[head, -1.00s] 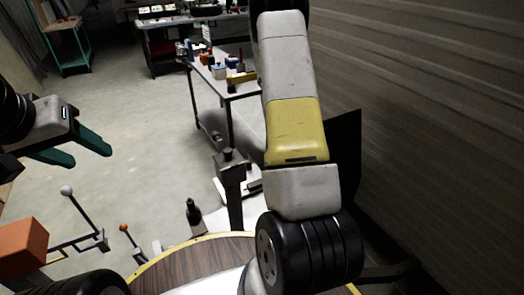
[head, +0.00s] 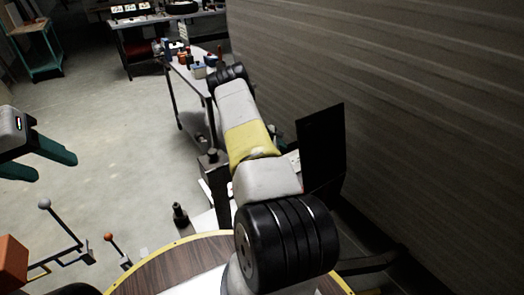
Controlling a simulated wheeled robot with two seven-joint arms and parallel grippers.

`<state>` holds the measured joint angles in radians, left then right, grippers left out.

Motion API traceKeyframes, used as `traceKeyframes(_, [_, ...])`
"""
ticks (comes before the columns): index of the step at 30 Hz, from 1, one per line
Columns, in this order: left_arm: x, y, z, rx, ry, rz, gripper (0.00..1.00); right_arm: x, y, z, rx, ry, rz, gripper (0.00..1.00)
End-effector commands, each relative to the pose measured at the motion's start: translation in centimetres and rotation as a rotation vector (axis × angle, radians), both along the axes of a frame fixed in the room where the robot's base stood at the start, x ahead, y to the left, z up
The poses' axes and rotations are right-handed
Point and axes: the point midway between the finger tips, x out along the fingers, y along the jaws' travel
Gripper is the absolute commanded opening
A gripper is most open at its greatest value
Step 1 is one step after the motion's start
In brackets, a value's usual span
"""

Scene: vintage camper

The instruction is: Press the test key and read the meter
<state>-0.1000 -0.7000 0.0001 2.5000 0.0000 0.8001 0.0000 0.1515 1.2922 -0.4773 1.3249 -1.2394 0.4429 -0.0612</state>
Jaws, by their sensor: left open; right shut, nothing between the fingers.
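I cannot make out a test key or a meter in the head view. My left gripper (head: 54,168) is at the left edge, its two teal fingers apart with nothing between them, above the floor. My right arm reaches away through the middle of the picture, over the round wooden top. Its gripper is not visible. A dark upright panel (head: 322,150) stands just right of that arm. A white surface (head: 200,222) lies partly hidden behind the arm.
A round wooden top (head: 190,262) with a yellow rim is in front. Left are a grey-knobbed lever (head: 44,204), an orange-knobbed lever (head: 109,238) and an orange block (head: 12,262). A dark bottle-like thing (head: 180,216) stands nearby. A ribbed wall (head: 400,110) closes the right; open floor lies left.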

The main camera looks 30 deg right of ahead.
Motion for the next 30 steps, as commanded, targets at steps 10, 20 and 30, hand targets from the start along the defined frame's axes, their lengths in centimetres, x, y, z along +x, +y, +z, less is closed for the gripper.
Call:
traceKeyframes(10, [0.0, 0.0, 0.0, 0.0, 0.0, 0.0, 0.53, -0.1, 0.0, -1.6, 0.0, 0.002, -0.001, 0.0])
traceKeyframes(20, [0.0, 0.0, 0.0, 0.0, 0.0, 0.0, 0.53, -0.1, 0.0, -6.3, 0.0, 0.002, -0.002, 0.0])
traceKeyframes(30, [0.0, 0.0, 0.0, 0.0, 0.0, 0.0, 0.53, 0.0, 0.0, -8.6, 0.0, -0.001, -0.001, 0.0])
